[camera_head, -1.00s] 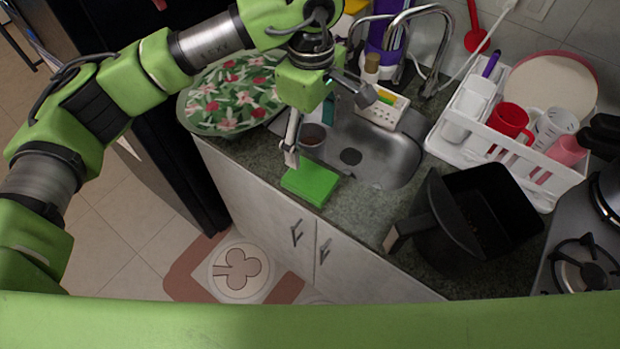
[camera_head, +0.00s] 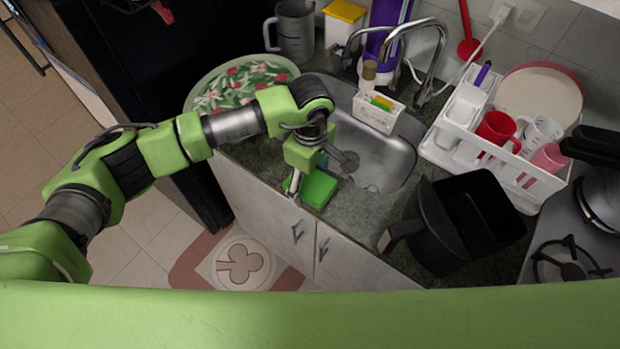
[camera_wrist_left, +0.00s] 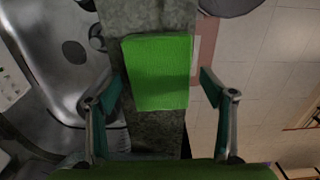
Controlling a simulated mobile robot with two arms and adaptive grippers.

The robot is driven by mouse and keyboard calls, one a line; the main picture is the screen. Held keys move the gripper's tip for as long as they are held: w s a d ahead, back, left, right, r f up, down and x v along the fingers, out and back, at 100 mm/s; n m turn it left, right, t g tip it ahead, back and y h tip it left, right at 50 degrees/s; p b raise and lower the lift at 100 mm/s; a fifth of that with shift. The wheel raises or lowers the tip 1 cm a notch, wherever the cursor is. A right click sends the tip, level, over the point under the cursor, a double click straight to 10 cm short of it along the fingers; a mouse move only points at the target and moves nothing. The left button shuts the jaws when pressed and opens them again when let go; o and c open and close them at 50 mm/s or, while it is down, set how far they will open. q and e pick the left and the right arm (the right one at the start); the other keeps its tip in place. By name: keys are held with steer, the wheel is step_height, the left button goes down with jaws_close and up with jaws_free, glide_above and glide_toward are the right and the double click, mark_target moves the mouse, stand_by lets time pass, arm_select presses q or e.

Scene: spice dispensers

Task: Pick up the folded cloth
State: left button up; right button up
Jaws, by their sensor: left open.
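The folded cloth (camera_head: 319,190) is a bright green, flat rectangle on the dark counter strip in front of the sink. In the left wrist view the cloth (camera_wrist_left: 158,72) lies between my gripper's two fingers and ahead of them, with a shadow across it. My left gripper (camera_head: 308,184) is over the cloth in the head view and hides part of it. In the left wrist view the left gripper (camera_wrist_left: 165,92) is open, its fingers apart on both sides of the cloth with nothing held. My right gripper is not in view.
The sink (camera_head: 385,160) with its faucet (camera_head: 425,65) lies behind the cloth. A white sponge holder (camera_head: 376,115) sits on the sink's rim. A black bin (camera_head: 480,215) and a white dish rack (camera_head: 465,150) stand to the right. A floral plate (camera_head: 205,100) is at left.

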arm_select(q)
steer(key=shift+f, duration=0.3)
steer(key=c, duration=1.2)
steer(key=shift+r, duration=0.15)
